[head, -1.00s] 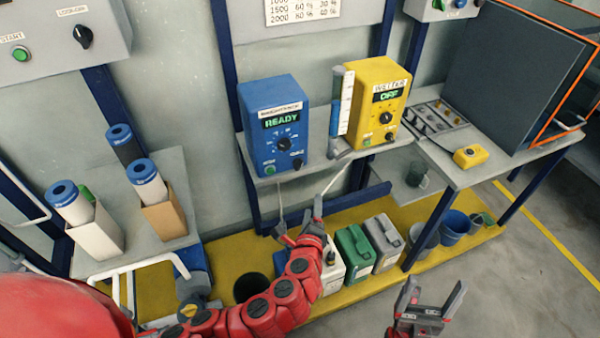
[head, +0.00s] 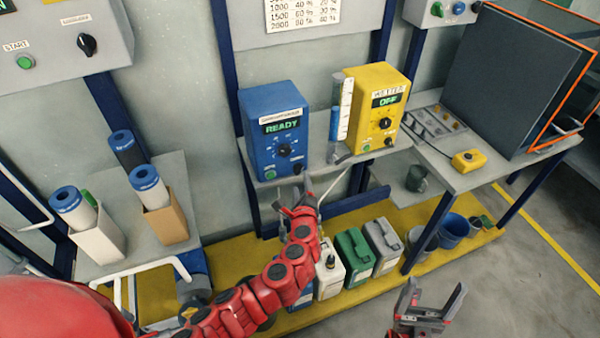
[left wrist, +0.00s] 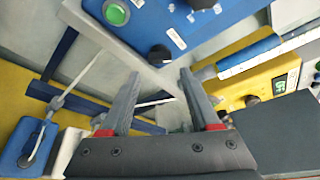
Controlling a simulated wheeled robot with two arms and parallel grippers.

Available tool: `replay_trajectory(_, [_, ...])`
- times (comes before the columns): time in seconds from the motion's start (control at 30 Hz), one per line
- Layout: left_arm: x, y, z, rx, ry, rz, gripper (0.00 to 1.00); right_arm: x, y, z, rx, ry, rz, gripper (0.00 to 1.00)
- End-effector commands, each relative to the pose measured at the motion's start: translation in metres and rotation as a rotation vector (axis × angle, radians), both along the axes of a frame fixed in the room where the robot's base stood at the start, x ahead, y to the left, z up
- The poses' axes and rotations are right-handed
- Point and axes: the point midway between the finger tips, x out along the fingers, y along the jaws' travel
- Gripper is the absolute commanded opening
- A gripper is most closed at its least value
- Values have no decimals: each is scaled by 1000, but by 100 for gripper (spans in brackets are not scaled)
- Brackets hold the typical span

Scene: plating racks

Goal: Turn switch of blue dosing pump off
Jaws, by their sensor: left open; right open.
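The blue dosing pump (head: 275,130) stands on the wall shelf, its display reading READY. My left gripper (head: 293,197) is open and empty, just below the pump's front at the shelf edge. In the left wrist view the black switch knob (left wrist: 159,55) lies ahead between the open fingers, with the green button (left wrist: 116,12) to its left. My right gripper (head: 430,302) is open and empty, low at the right over the floor.
The yellow pump (head: 378,100), reading OFF, stands to the right, with a clear measuring tube (head: 345,108) between the pumps. Canisters (head: 354,249) stand below on the yellow platform (head: 400,285). Filter cartridges in boxes (head: 165,222) stand at the left.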

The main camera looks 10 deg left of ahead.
Motion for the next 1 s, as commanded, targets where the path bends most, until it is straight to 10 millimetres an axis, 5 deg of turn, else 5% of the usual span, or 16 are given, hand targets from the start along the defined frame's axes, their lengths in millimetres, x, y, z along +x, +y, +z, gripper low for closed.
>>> replay_trajectory(0.4, [50, 14, -11, 1, -2, 2, 62, 0, 0, 3, 0, 0, 0, 83])
replay_trajectory(0.87, [59, 16, -13, 0, -1, -1, 62, 0, 0, 3, 0, 0, 0, 83])
replay_trajectory(1.0, [59, 16, -13, 0, 0, 0, 43, 0, 0, 3, 0, 0, 0, 83])
